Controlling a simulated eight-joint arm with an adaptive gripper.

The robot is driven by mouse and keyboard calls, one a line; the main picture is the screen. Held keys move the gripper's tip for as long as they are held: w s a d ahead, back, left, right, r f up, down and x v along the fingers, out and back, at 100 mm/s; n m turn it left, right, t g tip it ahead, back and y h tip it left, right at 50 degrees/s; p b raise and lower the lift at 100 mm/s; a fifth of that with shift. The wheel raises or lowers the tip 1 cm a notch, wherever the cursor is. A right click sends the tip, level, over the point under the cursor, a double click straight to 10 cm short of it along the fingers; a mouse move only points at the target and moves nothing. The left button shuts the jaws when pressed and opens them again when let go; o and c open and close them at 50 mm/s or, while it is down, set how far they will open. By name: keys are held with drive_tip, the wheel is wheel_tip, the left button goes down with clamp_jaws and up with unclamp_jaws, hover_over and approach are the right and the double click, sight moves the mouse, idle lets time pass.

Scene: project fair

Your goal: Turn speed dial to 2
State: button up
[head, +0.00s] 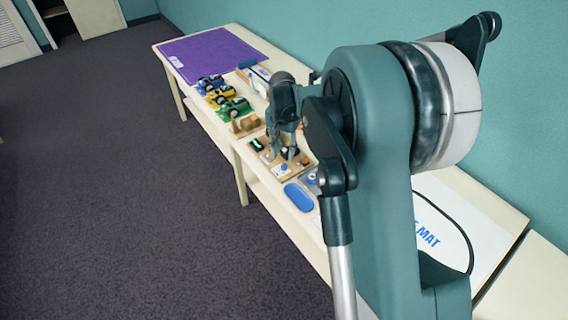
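A small wooden board (290,170) with a few fittings lies on the long table, below my gripper. A small blue and white round part (284,167) shows near the board's front, and a dark part with a pale green face (257,144) sits at its left end. I cannot tell which fitting is the speed dial or read any setting. My gripper (287,152) points down over the board, with its fingers close to or at the fittings. It is small and dark here, so its opening and any contact are unclear. My arm covers the right side.
Left of the board stand a wooden block piece (244,124) and green, yellow and blue toy vehicles (220,96). A purple mat (208,52) lies at the far end. A blue oval tray (298,197) is nearer. A white lettered mat (455,225) lies right. A wall runs behind.

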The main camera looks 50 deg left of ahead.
sight(284, 164)
drive_tip(key=shift+f+b, duration=0.55)
drive_tip(key=shift+f, duration=2.8)
drive_tip(key=c, duration=0.9)
